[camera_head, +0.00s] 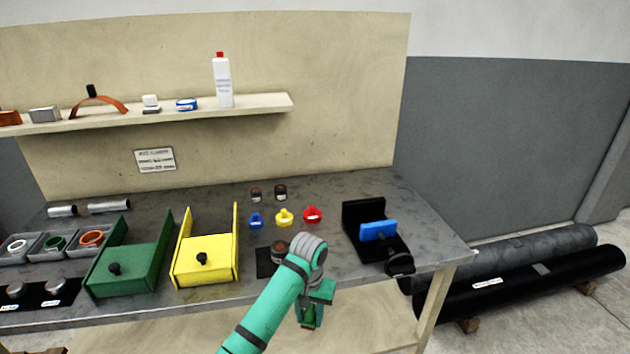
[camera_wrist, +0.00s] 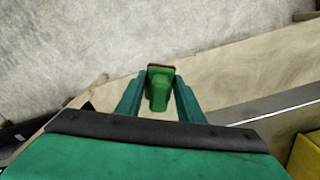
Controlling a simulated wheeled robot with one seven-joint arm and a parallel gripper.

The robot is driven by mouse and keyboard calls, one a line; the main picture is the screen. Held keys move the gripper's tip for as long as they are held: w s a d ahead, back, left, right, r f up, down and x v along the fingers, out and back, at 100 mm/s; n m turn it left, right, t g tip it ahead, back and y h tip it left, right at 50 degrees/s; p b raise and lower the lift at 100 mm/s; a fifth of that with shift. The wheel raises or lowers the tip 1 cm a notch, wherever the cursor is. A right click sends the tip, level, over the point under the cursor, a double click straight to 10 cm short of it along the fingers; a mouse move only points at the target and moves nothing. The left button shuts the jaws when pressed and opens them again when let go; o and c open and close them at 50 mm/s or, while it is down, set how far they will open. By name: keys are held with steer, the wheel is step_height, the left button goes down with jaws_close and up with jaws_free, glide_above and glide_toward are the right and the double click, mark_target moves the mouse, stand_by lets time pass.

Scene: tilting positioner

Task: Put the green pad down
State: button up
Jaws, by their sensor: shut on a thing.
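The green pad (camera_wrist: 159,92) sits between the two fingers of my gripper (camera_wrist: 158,82) in the wrist view. The pad is a green block with a wider end edged in reddish brown. In the head view, my gripper (camera_head: 316,298) hangs in front of the bench's front edge, with the pad (camera_head: 309,316) below it, clear of the bench top. My gripper is shut on the pad. The fingers partly hide the pad in the head view.
The bench (camera_head: 335,262) holds a green fixture (camera_head: 130,272), a yellow fixture (camera_head: 207,268) and a black positioner (camera_head: 358,218) with a blue block (camera_head: 378,230). Blue, yellow and red small parts stand behind my arm. Black rolls (camera_head: 520,283) lie on the floor at right.

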mark_target(315, 313)
steer(key=w+d+f+n, duration=0.2)
steer(key=w, duration=0.1)
steer(key=shift+w+f+n, duration=0.15)
steer(key=shift+f+n, duration=0.1)
steer(key=shift+n, duration=0.15)
steer(key=shift+a+f, duration=0.1)
steer(key=shift+a, duration=0.1)
